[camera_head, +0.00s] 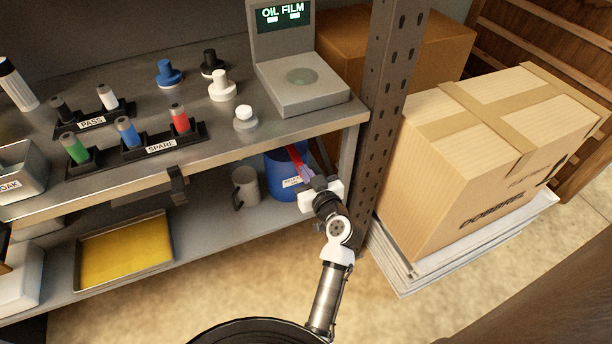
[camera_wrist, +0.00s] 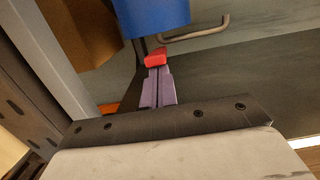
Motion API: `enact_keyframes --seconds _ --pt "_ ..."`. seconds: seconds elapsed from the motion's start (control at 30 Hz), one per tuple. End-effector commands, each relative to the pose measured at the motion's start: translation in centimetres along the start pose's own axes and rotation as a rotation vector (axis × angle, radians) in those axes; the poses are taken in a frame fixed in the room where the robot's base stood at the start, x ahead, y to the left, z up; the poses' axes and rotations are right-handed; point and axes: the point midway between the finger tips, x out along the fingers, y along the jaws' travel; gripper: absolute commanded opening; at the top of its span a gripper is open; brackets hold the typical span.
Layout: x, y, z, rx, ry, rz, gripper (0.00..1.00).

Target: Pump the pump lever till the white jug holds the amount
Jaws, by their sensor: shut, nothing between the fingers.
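The pump lever is red (camera_head: 295,160) and stands by the blue drum (camera_head: 283,178) on the lower shelf. My gripper (camera_head: 305,173) is in front of the drum, shut and empty, its purple fingers together. In the wrist view the fingertips (camera_wrist: 157,74) are right at the red lever end (camera_wrist: 155,58); I cannot tell whether they touch it. The drum shows above it (camera_wrist: 152,14). The jug (camera_head: 246,185), pale grey in the shade, stands upright left of the drum, its handle to the left. Its fill level cannot be seen.
The worktop (camera_head: 310,122) overhangs the shelf. A perforated post (camera_head: 385,115) stands right of my gripper, with a large carton (camera_head: 470,175) beyond. A yellow tray (camera_head: 125,252) lies left on the shelf. A display unit (camera_head: 283,15) above reads OIL FILM.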

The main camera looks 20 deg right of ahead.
Motion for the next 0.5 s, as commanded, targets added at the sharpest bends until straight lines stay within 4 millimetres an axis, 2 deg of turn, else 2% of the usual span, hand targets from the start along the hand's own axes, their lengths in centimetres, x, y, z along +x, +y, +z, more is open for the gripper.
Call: enact_keyframes --seconds 0.03,0.2,0.5 --pt "0.2 -0.1 1.3 -0.001 0.000 -0.002 0.00" --pt "0.5 -0.1 2.7 0.000 -0.001 -0.003 0.00" --pt "0.7 0.0 3.4 0.001 -0.007 -0.001 0.00"
